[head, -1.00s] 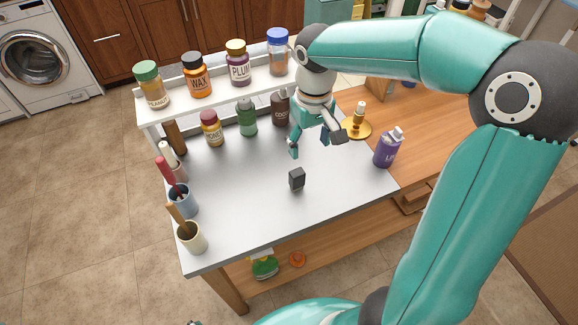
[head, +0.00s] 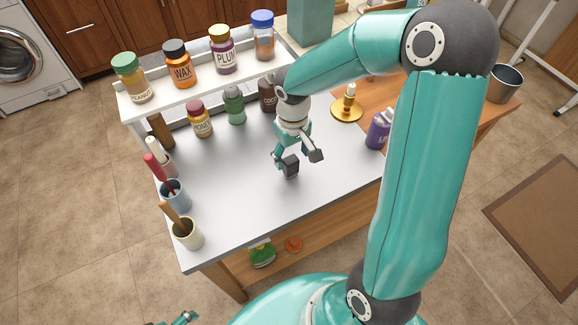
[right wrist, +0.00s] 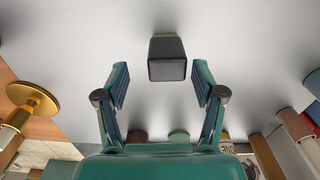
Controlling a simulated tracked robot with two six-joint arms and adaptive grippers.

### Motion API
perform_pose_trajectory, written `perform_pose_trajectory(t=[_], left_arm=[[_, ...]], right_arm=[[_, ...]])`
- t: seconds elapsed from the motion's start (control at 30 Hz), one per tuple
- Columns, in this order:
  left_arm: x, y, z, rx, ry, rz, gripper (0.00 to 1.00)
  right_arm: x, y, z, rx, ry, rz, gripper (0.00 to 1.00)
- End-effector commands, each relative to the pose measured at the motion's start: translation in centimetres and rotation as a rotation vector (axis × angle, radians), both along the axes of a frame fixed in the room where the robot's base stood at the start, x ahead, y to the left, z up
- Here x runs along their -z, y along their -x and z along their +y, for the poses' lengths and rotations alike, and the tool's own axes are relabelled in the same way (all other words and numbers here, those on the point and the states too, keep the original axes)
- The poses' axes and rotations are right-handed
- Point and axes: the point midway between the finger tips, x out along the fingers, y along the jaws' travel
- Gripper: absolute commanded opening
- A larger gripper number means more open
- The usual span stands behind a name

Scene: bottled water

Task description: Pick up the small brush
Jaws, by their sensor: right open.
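A small dark block-shaped object (head: 290,167) stands on the grey tabletop (head: 235,205); it may be the small brush, but I see no clear bristles. It also shows in the right wrist view (right wrist: 167,58). My right gripper (head: 300,157) is open just above and behind it. In the right wrist view the block lies ahead of the open fingers (right wrist: 160,85), roughly centred, apart from both. A part of my left gripper (head: 182,319) shows at the bottom edge; its jaws are unclear.
A blue cup (head: 175,197) with a red handle and a cream cup (head: 188,235) with a wooden handle stand at the left edge. Several bottles stand along the back and on the white shelf (head: 200,82). A purple bottle (head: 377,130) and brass candle holder (head: 347,108) stand right.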

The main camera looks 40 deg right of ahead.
Motion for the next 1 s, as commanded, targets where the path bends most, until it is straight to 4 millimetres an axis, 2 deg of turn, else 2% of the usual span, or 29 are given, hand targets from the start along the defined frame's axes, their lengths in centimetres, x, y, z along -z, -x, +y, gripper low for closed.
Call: perform_pose_trajectory(t=[0.4, 0.7, 1.0], left_arm=[[-0.5, 0.0, 0.0, 0.0, 0.0, 0.0, 0.88], [-0.5, 0.0, 0.0, 0.0, 0.0, 0.0, 0.88], [-0.5, 0.0, 0.0, 0.0, 0.0, 0.0, 0.88]], right_arm=[[4.8, 0.3, 0.8, 0.002, -0.001, 0.004, 0.69], [5.1, 0.2, 0.8, 0.001, 0.0, 0.0, 0.67], [5.1, 0.2, 0.8, 0.001, 0.0, 0.0, 0.17]])
